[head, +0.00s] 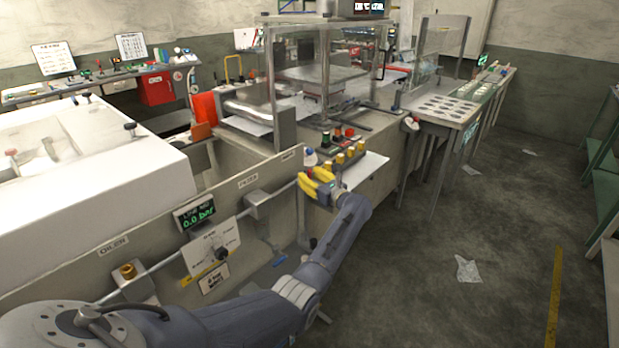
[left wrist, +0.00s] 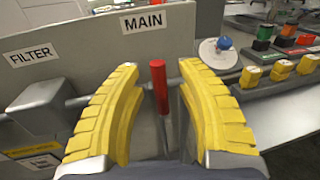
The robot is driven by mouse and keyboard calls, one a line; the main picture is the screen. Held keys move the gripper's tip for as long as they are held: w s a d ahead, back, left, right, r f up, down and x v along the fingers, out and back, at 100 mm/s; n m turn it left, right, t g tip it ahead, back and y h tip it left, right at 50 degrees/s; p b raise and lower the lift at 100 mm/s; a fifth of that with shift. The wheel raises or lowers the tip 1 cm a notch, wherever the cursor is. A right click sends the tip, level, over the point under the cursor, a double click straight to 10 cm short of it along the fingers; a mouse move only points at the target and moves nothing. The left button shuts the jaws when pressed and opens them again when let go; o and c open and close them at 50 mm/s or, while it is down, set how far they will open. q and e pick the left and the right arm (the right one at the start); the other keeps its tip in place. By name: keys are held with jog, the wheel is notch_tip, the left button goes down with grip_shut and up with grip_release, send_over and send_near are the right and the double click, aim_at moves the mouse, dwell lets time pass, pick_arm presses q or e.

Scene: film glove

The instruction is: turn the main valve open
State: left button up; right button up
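The main valve's red lever (left wrist: 159,85) shows in the left wrist view just below the MAIN label (left wrist: 143,20) on the grey panel. It stands nearly upright in that picture, across the line of the grey pipe (left wrist: 78,101). My left gripper (head: 315,186) is at the right end of the panel in the head view. Its two yellow fingers are spread on either side of the red lever, with visible gaps, so it is open. The line air display (head: 194,213) reads 0.0 bar. My right gripper is not in view.
A FILTER box (left wrist: 42,105) sits on the pipe left of the lever. A blue-knobbed round fitting (left wrist: 219,52) and yellow blocks (left wrist: 279,70) stand close to the right. The floor (head: 430,240) at right is mostly clear.

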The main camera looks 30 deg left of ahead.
pick_arm(q)
jog(key=shift+o, duration=0.3)
grip_shut()
dwell(0.3)
